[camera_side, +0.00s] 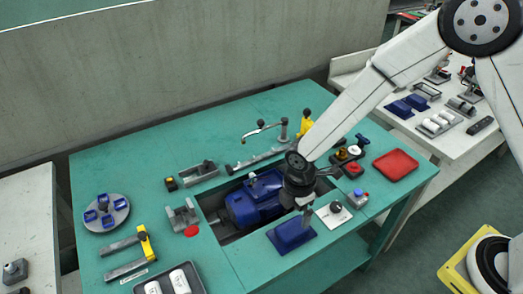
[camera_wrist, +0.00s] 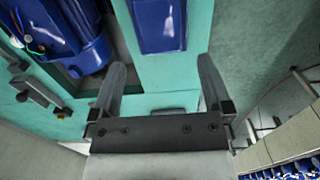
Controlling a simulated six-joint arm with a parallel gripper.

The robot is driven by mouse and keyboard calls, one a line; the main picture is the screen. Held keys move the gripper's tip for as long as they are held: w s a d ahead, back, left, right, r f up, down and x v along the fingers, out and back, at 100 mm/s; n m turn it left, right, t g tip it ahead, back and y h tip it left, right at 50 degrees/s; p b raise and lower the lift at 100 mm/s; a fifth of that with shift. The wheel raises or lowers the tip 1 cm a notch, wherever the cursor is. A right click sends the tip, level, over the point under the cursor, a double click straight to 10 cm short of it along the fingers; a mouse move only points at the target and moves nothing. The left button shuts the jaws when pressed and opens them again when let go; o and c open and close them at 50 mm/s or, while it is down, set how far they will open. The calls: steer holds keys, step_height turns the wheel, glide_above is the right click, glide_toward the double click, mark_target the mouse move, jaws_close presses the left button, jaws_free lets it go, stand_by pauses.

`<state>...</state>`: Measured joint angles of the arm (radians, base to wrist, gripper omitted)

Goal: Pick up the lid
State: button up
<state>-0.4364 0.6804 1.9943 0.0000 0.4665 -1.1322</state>
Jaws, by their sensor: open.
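The lid appears to be the blue rectangular piece (camera_side: 291,235) lying flat on the green table near its front edge. It also shows at the top of the wrist view (camera_wrist: 160,25), beyond the fingertips. My gripper (camera_side: 305,214) is above the table close to the lid's upper right side, and its fingers point down. In the wrist view my gripper (camera_wrist: 163,65) is open, with nothing between its two dark fingers. The blue pump motor (camera_side: 252,203) sits in a recess in the table, left of the gripper, with open wiring on top.
A white plate with a black knob (camera_side: 334,213) stands close to the right of the gripper. A red pad (camera_side: 395,165) lies farther right. A grey round tray with blue parts (camera_side: 106,212) and a yellow-handled tool (camera_side: 146,243) are at left. The bare table (camera_side: 130,170) at back left is clear.

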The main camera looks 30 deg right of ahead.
mark_target(293, 228)
steer(key=shift+f, duration=1.35)
steer(key=shift+f, duration=2.6)
steer(key=shift+c, duration=0.2)
steer(key=c, duration=1)
steer(key=shift+r, duration=0.1)
